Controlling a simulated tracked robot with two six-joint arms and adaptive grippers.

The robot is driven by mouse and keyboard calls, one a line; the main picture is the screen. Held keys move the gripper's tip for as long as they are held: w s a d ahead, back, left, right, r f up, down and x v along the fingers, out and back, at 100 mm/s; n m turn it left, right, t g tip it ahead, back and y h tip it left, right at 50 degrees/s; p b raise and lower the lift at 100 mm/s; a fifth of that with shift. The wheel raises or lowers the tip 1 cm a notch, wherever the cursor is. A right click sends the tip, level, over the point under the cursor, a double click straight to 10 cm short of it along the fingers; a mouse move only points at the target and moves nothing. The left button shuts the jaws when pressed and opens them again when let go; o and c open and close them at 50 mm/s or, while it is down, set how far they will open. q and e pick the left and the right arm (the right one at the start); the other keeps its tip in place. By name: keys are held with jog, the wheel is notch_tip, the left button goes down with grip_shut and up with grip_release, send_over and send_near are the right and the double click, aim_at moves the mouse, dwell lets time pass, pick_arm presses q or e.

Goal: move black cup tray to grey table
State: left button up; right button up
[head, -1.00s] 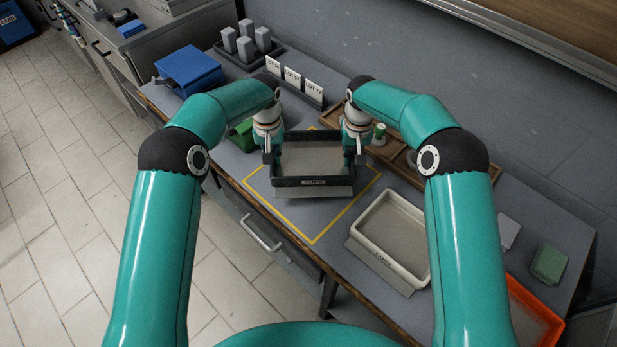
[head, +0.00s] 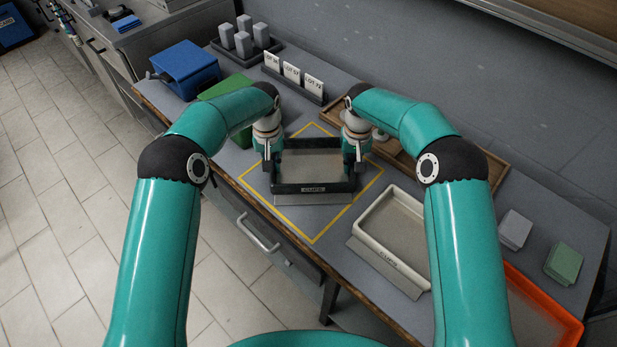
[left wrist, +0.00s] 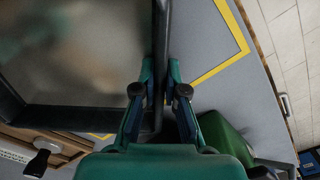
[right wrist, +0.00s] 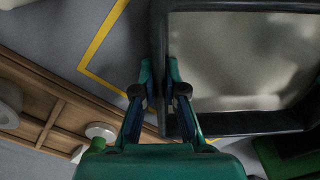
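The black cup tray (head: 313,188) has a label on its front wall and a bare beige-grey floor. It is over a yellow-outlined square on the grey table (head: 318,217); I cannot tell whether it touches the tabletop. My left gripper (head: 268,163) is at its left wall, and my right gripper (head: 355,163) at its right wall. In the left wrist view the fingers (left wrist: 160,88) straddle and close on the tray's wall (left wrist: 160,45). In the right wrist view the fingers (right wrist: 160,88) do the same on the opposite wall (right wrist: 159,40).
A cream tray (head: 362,222) stands to the right, with an orange tray (head: 570,322) beyond. A wooden divided tray (head: 400,160) lies behind the right gripper. A green bin (head: 225,87), a blue bin (head: 187,68) and label cards (head: 292,73) stand at the back left.

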pick_arm(q)
jog(key=o, duration=0.4)
jog(key=shift+r, duration=0.1)
pick_arm(e)
jog(key=o, duration=0.4)
pick_arm(q)
jog(key=shift+o, duration=0.2)
pick_arm(e)
jog(key=shift+o, duration=0.2)
jog(key=shift+r, duration=0.6)
pick_arm(q)
notch_tip(320, 180, up, 12)
pick_arm(e)
notch_tip(320, 180, up, 11)
jog(key=shift+f, duration=0.1)
